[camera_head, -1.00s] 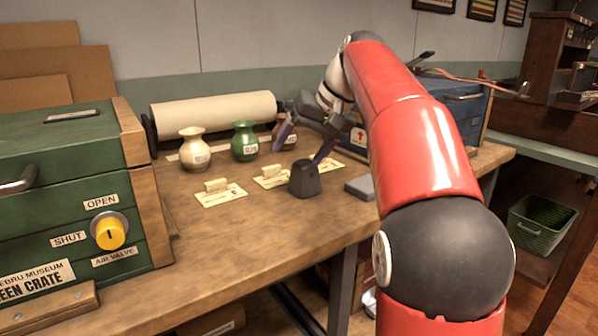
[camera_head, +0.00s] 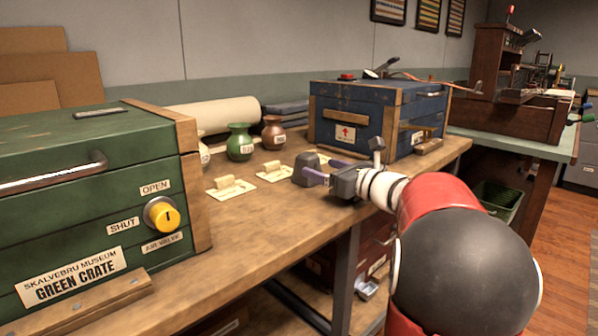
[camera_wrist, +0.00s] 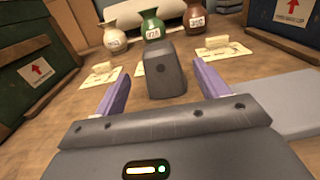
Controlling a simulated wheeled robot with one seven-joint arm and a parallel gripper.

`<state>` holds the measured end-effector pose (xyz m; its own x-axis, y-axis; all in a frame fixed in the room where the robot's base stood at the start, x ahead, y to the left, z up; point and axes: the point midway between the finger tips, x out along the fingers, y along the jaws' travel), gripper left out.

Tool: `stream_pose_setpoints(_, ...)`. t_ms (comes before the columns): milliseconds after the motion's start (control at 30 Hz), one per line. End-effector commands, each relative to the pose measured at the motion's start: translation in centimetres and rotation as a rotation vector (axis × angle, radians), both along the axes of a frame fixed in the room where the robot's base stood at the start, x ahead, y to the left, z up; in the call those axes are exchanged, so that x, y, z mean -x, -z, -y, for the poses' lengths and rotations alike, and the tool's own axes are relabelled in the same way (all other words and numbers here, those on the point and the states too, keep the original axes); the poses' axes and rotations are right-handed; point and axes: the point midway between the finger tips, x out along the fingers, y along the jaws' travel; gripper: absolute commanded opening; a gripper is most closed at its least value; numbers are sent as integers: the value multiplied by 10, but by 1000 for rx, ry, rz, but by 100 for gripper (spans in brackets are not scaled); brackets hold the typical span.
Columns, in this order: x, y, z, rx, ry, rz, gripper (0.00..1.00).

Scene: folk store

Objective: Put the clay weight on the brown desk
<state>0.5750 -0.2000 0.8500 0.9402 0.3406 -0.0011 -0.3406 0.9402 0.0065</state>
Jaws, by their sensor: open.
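A dark grey tapered block with a small hole, which looks like the clay weight (camera_head: 305,168), stands upright on the wooden workbench (camera_head: 262,215). In the wrist view the weight (camera_wrist: 165,72) is centred ahead of my palm, between the two purple fingers. My gripper (camera_head: 318,172) is low over the bench at the weight's right side, open, one finger on either side of its line. No finger clearly touches it.
Green crate (camera_head: 90,200) with a yellow knob is at left, blue crate (camera_head: 372,115) behind my gripper. Cream, green (camera_head: 240,142) and reddish-brown (camera_head: 273,132) vases and label cards (camera_head: 230,188) stand near the weight. A grey slab (camera_wrist: 290,103) lies right of my fingers.

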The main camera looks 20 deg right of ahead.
Motion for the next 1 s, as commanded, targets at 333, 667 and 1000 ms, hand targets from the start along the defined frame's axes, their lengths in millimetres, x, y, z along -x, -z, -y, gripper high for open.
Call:
stream_pose_setpoints(333, -30, -2, -11, 4, -3, 1, 73)
stream_pose_setpoints(667, -71, -1, -25, 5, -3, 2, 73)
stream_pose_setpoints(1000, -74, -1, -26, 6, -2, 2, 64)
